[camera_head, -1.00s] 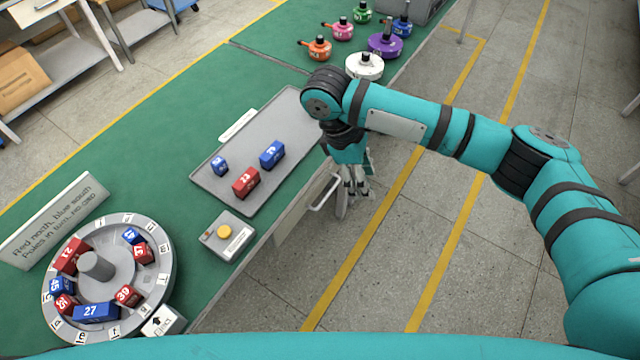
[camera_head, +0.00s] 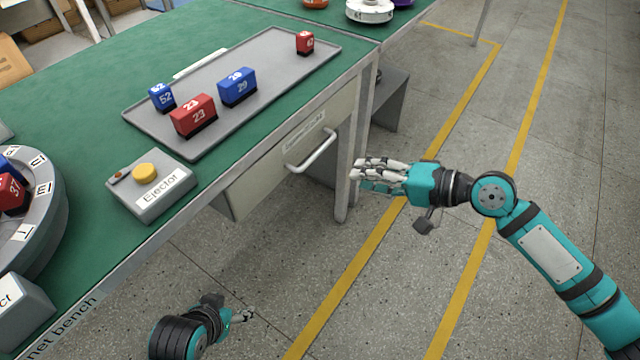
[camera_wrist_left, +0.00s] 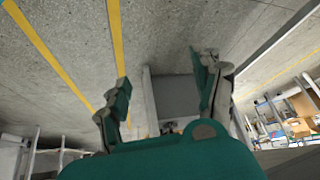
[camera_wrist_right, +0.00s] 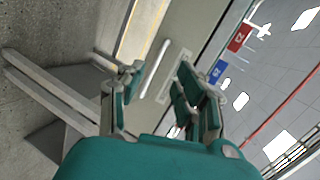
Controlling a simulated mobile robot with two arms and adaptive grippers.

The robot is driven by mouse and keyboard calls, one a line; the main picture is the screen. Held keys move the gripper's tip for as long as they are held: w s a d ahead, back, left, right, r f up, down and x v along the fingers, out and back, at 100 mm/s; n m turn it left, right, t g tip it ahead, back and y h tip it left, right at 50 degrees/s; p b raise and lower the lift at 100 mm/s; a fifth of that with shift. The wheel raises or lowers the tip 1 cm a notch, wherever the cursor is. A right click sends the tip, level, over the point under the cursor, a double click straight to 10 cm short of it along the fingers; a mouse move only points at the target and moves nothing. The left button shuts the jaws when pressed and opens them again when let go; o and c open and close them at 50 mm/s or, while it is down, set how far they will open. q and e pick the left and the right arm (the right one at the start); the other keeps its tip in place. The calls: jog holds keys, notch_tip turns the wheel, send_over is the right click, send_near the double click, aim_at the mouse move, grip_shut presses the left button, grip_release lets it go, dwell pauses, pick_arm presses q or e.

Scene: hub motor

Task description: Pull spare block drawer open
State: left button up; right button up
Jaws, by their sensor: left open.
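The drawer (camera_head: 270,170) is a beige front under the green bench top, with a pale bar handle (camera_head: 314,152) and a label above it. The drawer front lies close under the bench edge. My right gripper (camera_head: 358,174) is to the right of the handle, apart from it, its fingers toward the bench. In the right wrist view its fingers (camera_wrist_right: 152,90) are spread and empty, with the handle (camera_wrist_right: 155,66) beyond the gap between them. My left gripper (camera_head: 242,316) is low in front of the bench, away from the drawer; its fingers (camera_wrist_left: 165,72) are apart and empty.
A grey tray (camera_head: 270,100) on the bench holds red and blue blocks. An ejector box (camera_head: 160,200) with a yellow button stands near the front edge. A bench leg (camera_head: 352,150) is just right of the handle. The floor (camera_head: 300,270) in front is clear.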

jog(key=w+d+f+m+t+b, duration=0.1)
jog(key=d+m+t+b, duration=0.2)
jog(key=d, duration=0.1)
send_near(318, 155)
jog(key=w+a, duration=0.1)
jog(key=x, duration=0.4)
jog(key=b+x, duration=0.1)
jog(key=x, duration=0.3)
jog(key=shift+w+a+f, duration=0.15)
jog(key=shift+a+f, duration=0.1)
jog(key=shift+f, duration=0.05)
jog(key=shift+w+a, duration=0.2)
jog(key=shift+a, duration=0.05)
pick_arm(q)
jog(key=w+d+r+t+h, duration=0.1)
jog(key=w+d+r+t, duration=0.2)
jog(key=w+r+t, duration=0.2)
notch_tip(318, 155, up, 3)
jog(key=shift+w+f+t, duration=0.15)
jog(key=shift+w+t, duration=0.15)
jog(key=shift+w, duration=0.25)
pick_arm(e)
jog(key=shift+c, duration=0.2)
pick_arm(q)
jog(key=shift+a, duration=0.1)
pick_arm(e)
grip_shut()
